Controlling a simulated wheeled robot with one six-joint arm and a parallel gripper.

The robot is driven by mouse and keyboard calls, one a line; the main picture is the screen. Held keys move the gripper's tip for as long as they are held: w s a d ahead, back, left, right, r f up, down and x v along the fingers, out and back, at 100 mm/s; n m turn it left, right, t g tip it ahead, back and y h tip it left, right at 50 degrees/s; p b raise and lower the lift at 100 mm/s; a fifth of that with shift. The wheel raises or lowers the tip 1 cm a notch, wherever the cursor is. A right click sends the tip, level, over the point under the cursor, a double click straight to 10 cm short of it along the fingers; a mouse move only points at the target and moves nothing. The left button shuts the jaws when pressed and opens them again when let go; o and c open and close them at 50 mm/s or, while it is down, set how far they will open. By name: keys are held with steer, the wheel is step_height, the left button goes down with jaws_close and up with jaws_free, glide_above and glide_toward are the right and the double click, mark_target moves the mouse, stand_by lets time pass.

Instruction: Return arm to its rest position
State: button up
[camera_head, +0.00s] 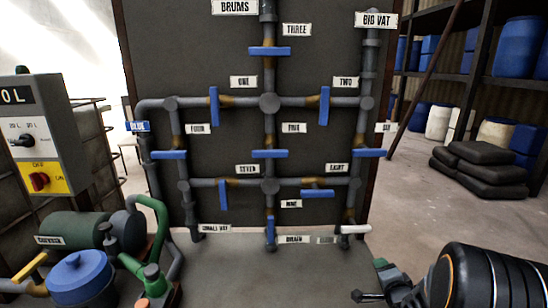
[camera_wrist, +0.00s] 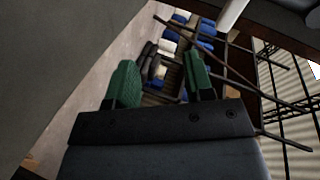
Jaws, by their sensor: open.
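My arm (camera_head: 490,275) reaches in at the bottom right of the head view, dark with an orange ring. My gripper (camera_head: 370,280) is at its left end, low in front of the pipe panel's lower right corner. In the wrist view my gripper (camera_wrist: 161,80) shows two green fingers spread apart with nothing between them. The wrist view is tilted and looks past the fingers toward the storage area.
The dark panel (camera_head: 220,140) carries grey pipes and several blue valve handles. A control box (camera_head: 40,135), a green pump (camera_head: 75,232) and a blue-lidded vessel (camera_head: 80,275) stand at left. Dark sacks (camera_head: 485,170) and shelved blue drums (camera_head: 520,45) are at right.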

steer(key=s+f+g, duration=0.1)
steer(key=s+d+f+n+g, duration=0.1)
steer(key=shift+d+f+n+g+h, duration=0.1)
steer(key=shift+f+n+g+h, duration=0.1)
steer(key=shift+n+g+h, duration=0.15)
steer(key=shift+s+n+g+h+p, duration=0.35)
steer(key=shift+s+n+g+p, duration=0.35)
steer(key=shift+s+g, duration=0.25)
steer(key=shift+s+a+r+n+g+p, duration=0.25)
steer(key=shift+s+n+g+p, duration=0.05)
steer(key=shift+s+n+g, duration=0.25)
steer(key=shift+s+a+r+n+g+p, duration=0.25)
steer(key=shift+s+n+g, duration=0.15)
steer(key=shift+s+g, duration=0.15)
steer(key=s+a+r+n+g+y+p, duration=0.1)
steer(key=s+a+r+n+g+p, duration=0.1)
steer(key=s+a+r+n+p, duration=0.3)
steer(key=s+a+r+n+g+y+p, duration=0.2)
steer(key=s+a+r+n+p, duration=0.3)
steer(key=a+r, duration=0.7)
steer(key=p+v, duration=0.2)
steer(key=v, duration=0.5)
steer(key=shift+w+a+r+p, duration=0.2)
steer(key=shift+a+r+p, duration=0.1)
